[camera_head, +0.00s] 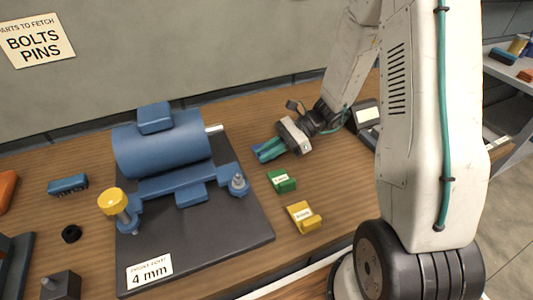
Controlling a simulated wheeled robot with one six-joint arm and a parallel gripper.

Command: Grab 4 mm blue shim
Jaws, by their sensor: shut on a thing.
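My gripper (268,151) reaches in from the right, low over the wooden bench behind the green shim. Its teal fingers are shut on the blue shim (257,148). Only a small blue part of the shim shows at the fingertips; the fingers hide the rest, and its label cannot be read. I cannot tell whether the shim still touches the bench.
A green shim (283,181) and a yellow shim (302,217) lie in front of my gripper. A blue motor (165,145) stands on a dark plate (215,250) to the left, with a "4 mm" card (150,274). A small blue block (68,185) lies further left.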

